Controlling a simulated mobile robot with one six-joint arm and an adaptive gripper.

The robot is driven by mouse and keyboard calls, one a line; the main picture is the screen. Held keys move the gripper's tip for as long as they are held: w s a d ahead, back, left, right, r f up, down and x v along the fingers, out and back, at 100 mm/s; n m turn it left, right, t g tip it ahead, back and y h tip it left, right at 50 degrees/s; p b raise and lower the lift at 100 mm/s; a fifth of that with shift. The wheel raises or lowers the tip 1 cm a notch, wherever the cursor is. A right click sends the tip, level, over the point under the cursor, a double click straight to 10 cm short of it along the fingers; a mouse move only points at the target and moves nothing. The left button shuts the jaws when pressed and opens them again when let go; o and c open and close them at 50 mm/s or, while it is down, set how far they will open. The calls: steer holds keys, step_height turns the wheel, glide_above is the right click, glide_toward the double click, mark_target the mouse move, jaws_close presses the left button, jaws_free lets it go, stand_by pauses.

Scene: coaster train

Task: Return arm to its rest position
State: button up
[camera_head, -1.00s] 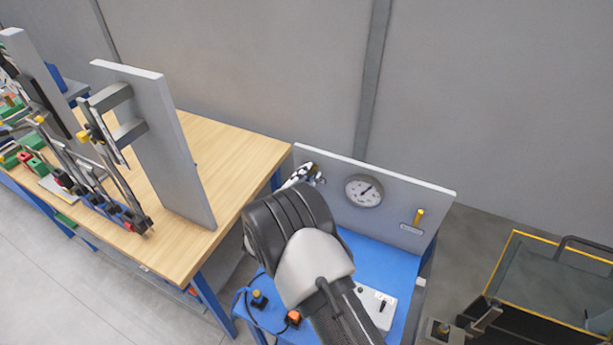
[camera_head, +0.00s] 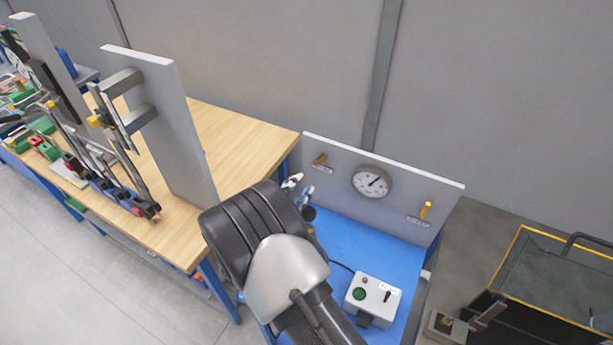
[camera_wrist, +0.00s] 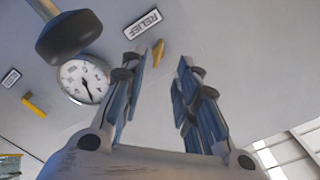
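My gripper shows in the wrist view (camera_wrist: 160,95) with its two blue-and-grey fingers apart and nothing between them. In the head view only a small part of my gripper (camera_head: 293,182) shows past my own wrist and arm, in front of the grey panel (camera_head: 335,155). Beyond the fingers in the wrist view is the panel face with a yellow lever (camera_wrist: 158,52) and a RELIEF label (camera_wrist: 142,24). A round dial gauge (camera_head: 371,181) is on the panel, and it also shows in the wrist view (camera_wrist: 83,82).
A blue bench (camera_head: 340,240) below the panel carries a white control box (camera_head: 372,298). A second yellow lever (camera_head: 425,211) is on the panel's right. A wooden table (camera_head: 235,135) with upright boards and tools stands left. A yellow-edged bin (camera_head: 560,285) stands right.

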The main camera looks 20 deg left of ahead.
steer(key=shift+s+a, duration=0.1)
steer(key=shift+s, duration=0.95)
